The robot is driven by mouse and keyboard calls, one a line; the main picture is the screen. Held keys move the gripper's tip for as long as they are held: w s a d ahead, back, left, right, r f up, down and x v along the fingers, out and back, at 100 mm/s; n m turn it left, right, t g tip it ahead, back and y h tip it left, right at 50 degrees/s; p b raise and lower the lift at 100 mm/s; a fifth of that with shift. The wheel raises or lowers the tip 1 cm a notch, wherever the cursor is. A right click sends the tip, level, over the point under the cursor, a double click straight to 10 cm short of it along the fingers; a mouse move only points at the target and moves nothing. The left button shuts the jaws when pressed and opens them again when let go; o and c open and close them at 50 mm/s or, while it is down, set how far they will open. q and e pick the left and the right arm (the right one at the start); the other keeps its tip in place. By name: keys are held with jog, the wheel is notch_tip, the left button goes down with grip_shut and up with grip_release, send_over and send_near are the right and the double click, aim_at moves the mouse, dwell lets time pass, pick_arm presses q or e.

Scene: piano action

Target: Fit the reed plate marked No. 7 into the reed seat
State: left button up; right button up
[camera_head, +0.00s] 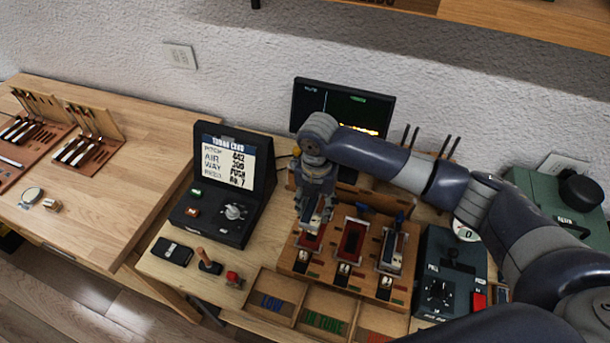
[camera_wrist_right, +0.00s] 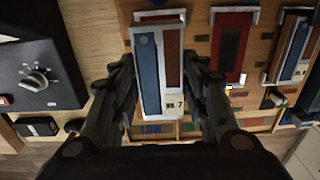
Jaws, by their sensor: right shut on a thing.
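The reed plate marked No. 7 (camera_wrist_right: 148,75) has a blue strip, a brown-red strip, a pale frame and a label at its near end. My right gripper (camera_head: 316,203) is shut on it, with one finger on each long side in the wrist view (camera_wrist_right: 160,60). The plate is over the left bay (camera_head: 309,240) of the wooden reed block (camera_head: 334,279). The plate covers much of that bay, and I cannot tell whether it touches the seat. The middle red bay (camera_head: 352,240) shows no blue plate. The right bay holds another blue plate (camera_head: 391,246). My left gripper is not in view.
A black tuner box (camera_head: 215,222) with a lit screen reading "PUSH No. 7" stands left of the block. A dark control box (camera_head: 449,270) stands to its right. Trays (camera_head: 277,296) lie in front. A monitor (camera_head: 341,107) stands behind.

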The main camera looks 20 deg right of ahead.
jog(key=shift+w, duration=0.35)
jog(key=shift+s, duration=0.15)
jog(key=shift+s+b, duration=0.6)
jog(key=shift+s, duration=0.2)
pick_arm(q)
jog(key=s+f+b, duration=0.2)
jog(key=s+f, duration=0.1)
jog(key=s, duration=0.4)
pick_arm(e)
jog(key=shift+f, duration=0.75)
jog(key=shift+w+f+b, duration=0.3)
jog(key=shift+f+b, duration=0.3)
jog(key=shift+f, duration=0.35)
jog(key=shift+f+b, duration=0.4)
jog(key=shift+f, duration=0.55)
jog(key=shift+p, duration=0.3)
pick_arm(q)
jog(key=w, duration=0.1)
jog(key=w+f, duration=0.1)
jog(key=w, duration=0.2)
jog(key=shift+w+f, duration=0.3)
